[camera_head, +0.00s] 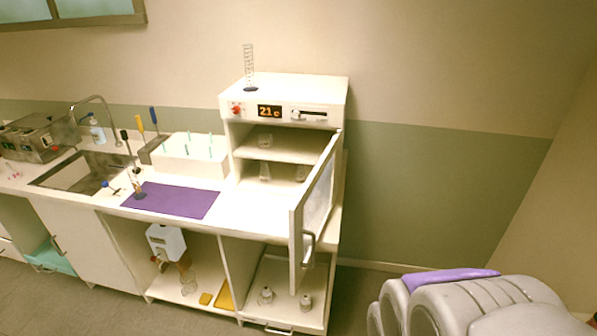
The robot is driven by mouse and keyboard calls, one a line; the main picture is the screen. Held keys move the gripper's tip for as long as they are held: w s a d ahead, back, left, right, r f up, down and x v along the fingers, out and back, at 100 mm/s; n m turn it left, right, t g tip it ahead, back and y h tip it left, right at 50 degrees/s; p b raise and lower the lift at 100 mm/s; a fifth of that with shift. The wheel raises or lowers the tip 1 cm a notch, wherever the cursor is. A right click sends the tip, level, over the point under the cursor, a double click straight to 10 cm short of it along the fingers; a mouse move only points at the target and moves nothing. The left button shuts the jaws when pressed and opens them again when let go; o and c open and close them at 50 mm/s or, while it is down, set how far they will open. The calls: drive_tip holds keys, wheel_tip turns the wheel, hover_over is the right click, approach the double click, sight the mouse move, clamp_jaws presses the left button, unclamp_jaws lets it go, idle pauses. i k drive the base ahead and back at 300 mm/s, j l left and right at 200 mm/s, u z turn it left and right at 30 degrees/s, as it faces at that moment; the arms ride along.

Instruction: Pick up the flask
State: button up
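Several small glass vessels that could be the flask show, and I cannot tell which one the task means. One clear flask (265,171) stands inside the open white oven-like cabinet, with another (301,173) to its right, partly behind the door. A further glass vessel (265,140) stands on the cabinet's upper shelf. A small glass vessel with brownish contents (138,191) stands on the purple mat (180,201). A larger clear vessel (189,284) stands on the shelf below the counter. Grey and purple parts of my arm fill the lower right; my gripper is not in view.
The cabinet door (313,215) stands open toward the front right. A measuring cylinder (248,70) stands on the cabinet's top. A sink (75,172) and a white rack (190,157) are to the left. Below, an open drawer (285,280) holds small vessels. Floor in front looks clear.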

sight(300, 178)
drive_tip(key=i+j+z, duration=0.1)
drive_tip(key=i+j, duration=0.2)
drive_tip(key=i+j+z, duration=0.15)
drive_tip(key=j, duration=0.3)
drive_tip(key=i+j+z, duration=0.1)
drive_tip(key=i+j, duration=0.25)
drive_tip(key=i+j+z, duration=0.15)
drive_tip(key=j, duration=0.35)
drive_tip(key=i, duration=0.05)
